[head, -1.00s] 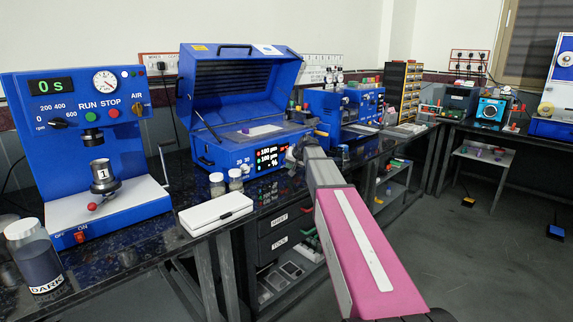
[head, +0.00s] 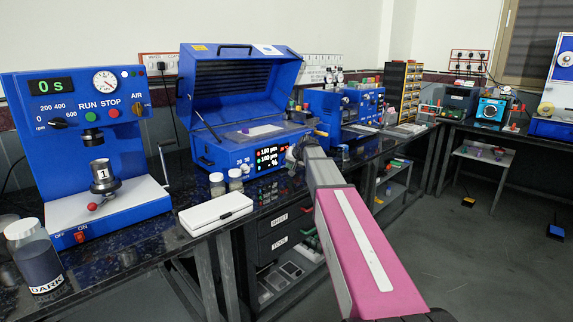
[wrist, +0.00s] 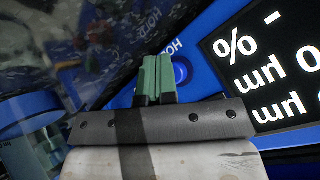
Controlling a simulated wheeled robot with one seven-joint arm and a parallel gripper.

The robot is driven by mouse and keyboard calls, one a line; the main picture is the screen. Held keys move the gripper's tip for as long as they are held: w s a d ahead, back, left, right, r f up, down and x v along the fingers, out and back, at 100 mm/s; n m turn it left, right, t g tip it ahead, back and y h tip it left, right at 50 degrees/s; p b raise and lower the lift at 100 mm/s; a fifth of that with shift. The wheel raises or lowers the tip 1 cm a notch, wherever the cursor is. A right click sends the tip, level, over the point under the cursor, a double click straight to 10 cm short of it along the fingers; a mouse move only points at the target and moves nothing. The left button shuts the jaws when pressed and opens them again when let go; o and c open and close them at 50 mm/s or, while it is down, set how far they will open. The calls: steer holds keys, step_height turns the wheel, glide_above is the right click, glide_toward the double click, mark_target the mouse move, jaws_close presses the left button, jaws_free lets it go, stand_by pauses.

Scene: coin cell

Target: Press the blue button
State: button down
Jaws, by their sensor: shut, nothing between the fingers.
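A round blue button (wrist: 181,73) is on the blue front panel, beside the black display, in the wrist view. Its left part is hidden behind my gripper's fingertips. My gripper (wrist: 153,62) is shut and empty, with its green fingers side by side just in front of the button; I cannot tell whether they touch it. In the head view, my gripper (head: 296,155) is at the right end of the front of the blue machine with the raised lid (head: 240,88). The button cannot be made out there.
Two small jars (head: 217,185) and a white case (head: 215,212) stand on the dark bench in front. A blue press (head: 85,145) is at left. More blue equipment (head: 345,108) stands to the right of my gripper.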

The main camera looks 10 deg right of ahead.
steer(key=shift+w+a, duration=0.1)
steer(key=shift+w, duration=0.1)
stand_by(0.5)
steer(key=shift+w+a, duration=0.15)
steer(key=shift+w, duration=0.05)
steer(key=shift+s+d, duration=0.2)
steer(key=shift+s, duration=0.1)
stand_by(0.5)
steer(key=shift+s+d, duration=0.6)
steer(key=shift+s, duration=0.25)
steer(key=shift+s+d, duration=0.6)
steer(key=shift+s, duration=0.2)
steer(key=shift+s+d, duration=0.6)
steer(key=shift+s, duration=0.25)
